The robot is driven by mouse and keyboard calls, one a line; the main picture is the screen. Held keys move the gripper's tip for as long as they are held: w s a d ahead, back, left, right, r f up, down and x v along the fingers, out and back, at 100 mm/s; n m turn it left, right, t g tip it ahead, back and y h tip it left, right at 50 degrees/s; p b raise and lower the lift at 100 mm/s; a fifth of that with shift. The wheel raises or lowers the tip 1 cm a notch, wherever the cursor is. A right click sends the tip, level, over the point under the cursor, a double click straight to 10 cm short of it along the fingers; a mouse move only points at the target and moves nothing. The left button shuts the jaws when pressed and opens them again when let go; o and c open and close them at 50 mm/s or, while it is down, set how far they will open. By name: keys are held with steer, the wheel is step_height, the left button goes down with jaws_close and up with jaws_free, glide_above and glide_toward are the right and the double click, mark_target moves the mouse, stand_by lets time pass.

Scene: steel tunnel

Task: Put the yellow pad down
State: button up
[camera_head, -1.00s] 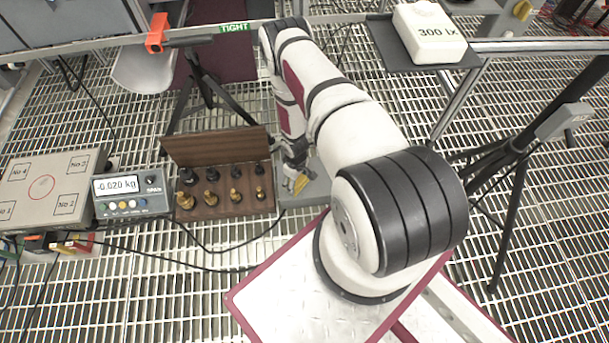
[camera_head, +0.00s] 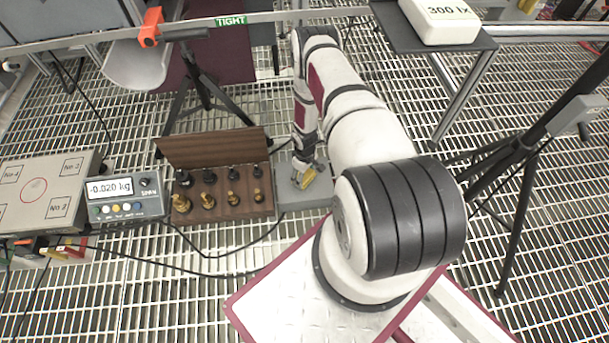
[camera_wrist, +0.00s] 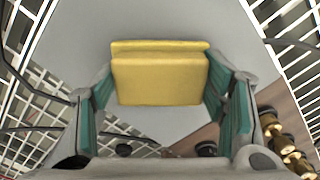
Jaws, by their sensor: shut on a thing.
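The yellow pad (camera_wrist: 160,76) is held between the green-lined fingers of my gripper (camera_wrist: 160,85) in the wrist view. It lies level across the jaws, over a flat grey plate (camera_wrist: 160,25). In the head view my gripper (camera_head: 306,168) is over the grey plate (camera_head: 300,201), right of the wooden weight box. The yellow pad (camera_head: 309,178) shows as a small patch at its tip. I cannot tell whether the pad touches the plate.
The wooden box (camera_head: 222,207) with brass and black weights stands close on the left. Left of it are a scale display (camera_head: 125,198) reading -0.020 kg and a marked weighing plate (camera_head: 45,190). A tripod (camera_head: 540,130) stands right. A cable crosses the grating.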

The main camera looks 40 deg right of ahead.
steer(key=shift+f, duration=0.1)
steer(key=o, duration=1)
step_height(320, 180, up, 8)
steer(key=p, duration=0.3)
steer(key=shift+f, duration=0.1)
steer(key=shift+a, duration=0.1)
